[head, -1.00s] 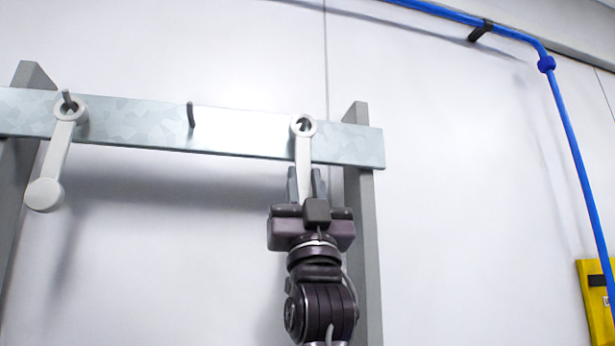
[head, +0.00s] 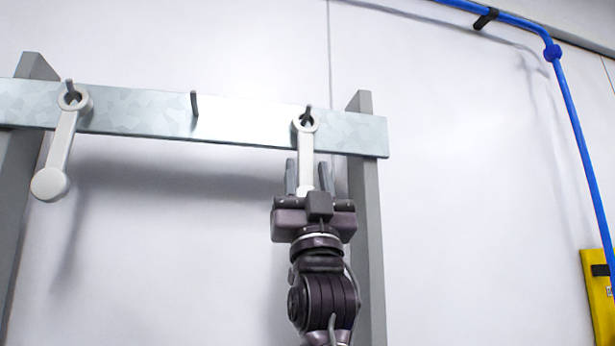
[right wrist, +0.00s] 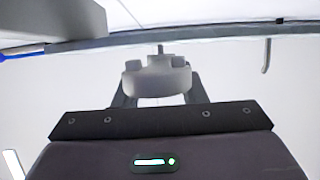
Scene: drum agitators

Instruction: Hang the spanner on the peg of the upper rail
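The pale grey spanner (head: 306,168) hangs upright at the right end of the upper rail (head: 240,128). Its ring is around the right peg (head: 308,112), whose tip shows at the top of the ring. My right gripper (head: 308,176) is below the ring, with its fingers apart on both sides of the spanner's lower part and gaps visible. The spanner's lower end is hidden behind the gripper. In the right wrist view the spanner's end (right wrist: 157,82) sits between the fingers. My left gripper is not in view.
A similar pale tool (head: 60,150) hangs tilted on the left peg (head: 70,88). The middle peg (head: 194,103) is empty. Grey posts (head: 366,220) carry the rail. A blue pipe (head: 575,130) and a yellow box (head: 598,285) are at the right.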

